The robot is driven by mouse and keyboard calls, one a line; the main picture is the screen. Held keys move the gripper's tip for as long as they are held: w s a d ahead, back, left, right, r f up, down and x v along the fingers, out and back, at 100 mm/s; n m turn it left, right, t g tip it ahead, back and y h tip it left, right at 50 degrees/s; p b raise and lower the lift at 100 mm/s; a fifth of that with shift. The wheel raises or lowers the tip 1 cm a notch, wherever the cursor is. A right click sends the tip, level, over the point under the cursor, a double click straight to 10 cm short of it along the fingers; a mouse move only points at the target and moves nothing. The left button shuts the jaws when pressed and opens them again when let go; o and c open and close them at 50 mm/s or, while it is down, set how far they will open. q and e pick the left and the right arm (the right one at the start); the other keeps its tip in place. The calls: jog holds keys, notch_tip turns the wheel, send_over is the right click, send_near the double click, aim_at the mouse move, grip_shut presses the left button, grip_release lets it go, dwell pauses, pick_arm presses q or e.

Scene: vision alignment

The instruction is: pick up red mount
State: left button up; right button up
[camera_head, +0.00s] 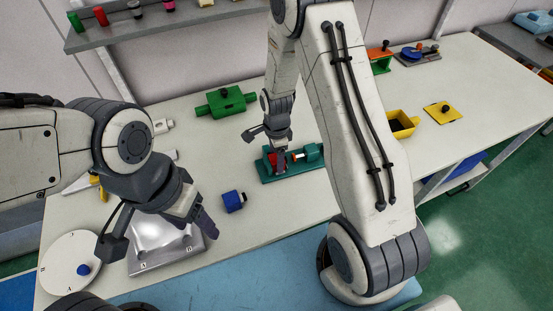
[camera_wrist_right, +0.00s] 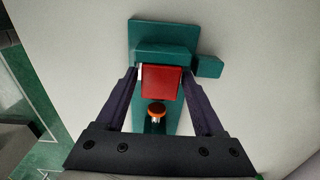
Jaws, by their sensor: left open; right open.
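The red mount (camera_wrist_right: 161,81) sits in a teal fixture (camera_wrist_right: 150,31) in the right wrist view. In the head view the red mount (camera_head: 271,160) is partly hidden behind my right gripper, on the teal fixture (camera_head: 290,175). My right gripper (camera_wrist_right: 160,78) is open, with one finger on each side of the red mount. I cannot tell whether the fingers touch it. An orange-topped knob (camera_wrist_right: 156,109) lies just below the mount in that view. My left gripper (camera_head: 208,228) is open and empty above a metal block (camera_head: 150,240) at the front left.
A green block (camera_head: 226,102) stands behind the fixture. A yellow bin (camera_head: 402,123) and a yellow plate (camera_head: 442,112) are on the right. A round white dial plate (camera_head: 70,262) is at the front left.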

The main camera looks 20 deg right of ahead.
jog(key=shift+f, duration=0.35)
grip_shut()
